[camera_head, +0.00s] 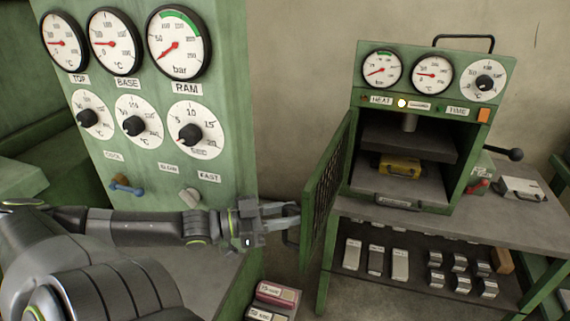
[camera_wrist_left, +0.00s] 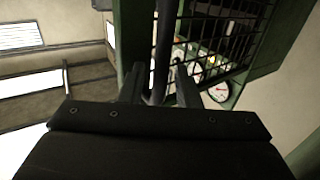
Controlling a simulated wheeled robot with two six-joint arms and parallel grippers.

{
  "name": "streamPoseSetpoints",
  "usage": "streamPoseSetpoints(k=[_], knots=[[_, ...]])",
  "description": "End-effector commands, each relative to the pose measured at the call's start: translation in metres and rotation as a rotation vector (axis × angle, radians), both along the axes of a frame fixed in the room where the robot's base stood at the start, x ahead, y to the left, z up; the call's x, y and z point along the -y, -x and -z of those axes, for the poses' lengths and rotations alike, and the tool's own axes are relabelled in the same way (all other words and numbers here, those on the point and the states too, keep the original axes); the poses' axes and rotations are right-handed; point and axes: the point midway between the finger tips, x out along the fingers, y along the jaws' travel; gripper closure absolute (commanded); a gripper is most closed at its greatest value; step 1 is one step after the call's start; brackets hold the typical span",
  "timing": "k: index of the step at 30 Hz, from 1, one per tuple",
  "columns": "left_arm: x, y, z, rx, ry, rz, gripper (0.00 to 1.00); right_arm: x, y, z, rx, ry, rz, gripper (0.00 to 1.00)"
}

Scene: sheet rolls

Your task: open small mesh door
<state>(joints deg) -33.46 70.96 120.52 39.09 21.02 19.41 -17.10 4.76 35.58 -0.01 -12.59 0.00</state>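The small mesh door (camera_head: 326,185) has a green frame and stands swung open at the left side of the small green press. Its dark mesh also shows in the left wrist view (camera_wrist_left: 225,40). My left gripper (camera_head: 290,214) is at the door's outer edge, by its dark bar handle (camera_head: 289,238). In the left wrist view, the handle (camera_wrist_left: 162,50) runs between the two fingertips (camera_wrist_left: 158,85), with visible gaps beside it. The fingers look apart, and I cannot tell whether either touches the bar. My right gripper is not in view.
The small press (camera_head: 433,75) stands on a grey bench (camera_head: 500,218) with a yellow block (camera_head: 400,166) inside. Metal blocks sit on the shelf below. A tall green gauge panel (camera_head: 225,90) is at left. Red-and-grey boxes (camera_head: 276,294) lie low below my gripper.

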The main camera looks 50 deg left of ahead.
Motion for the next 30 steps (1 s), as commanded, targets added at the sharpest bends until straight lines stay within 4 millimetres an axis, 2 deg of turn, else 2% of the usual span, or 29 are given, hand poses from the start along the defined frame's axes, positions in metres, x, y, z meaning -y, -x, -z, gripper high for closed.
streamPoseSetpoints(k=[14,20,30], knots=[[-0.003,0.006,-0.001,-0.003,-0.001,0.0,0.7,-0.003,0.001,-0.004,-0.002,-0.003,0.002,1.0],[-0.016,0.029,-0.002,-0.006,-0.003,-0.001,0.7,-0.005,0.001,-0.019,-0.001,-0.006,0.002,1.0],[-0.047,0.083,-0.001,-0.007,-0.003,-0.002,0.7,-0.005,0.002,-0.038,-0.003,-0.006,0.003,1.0]])
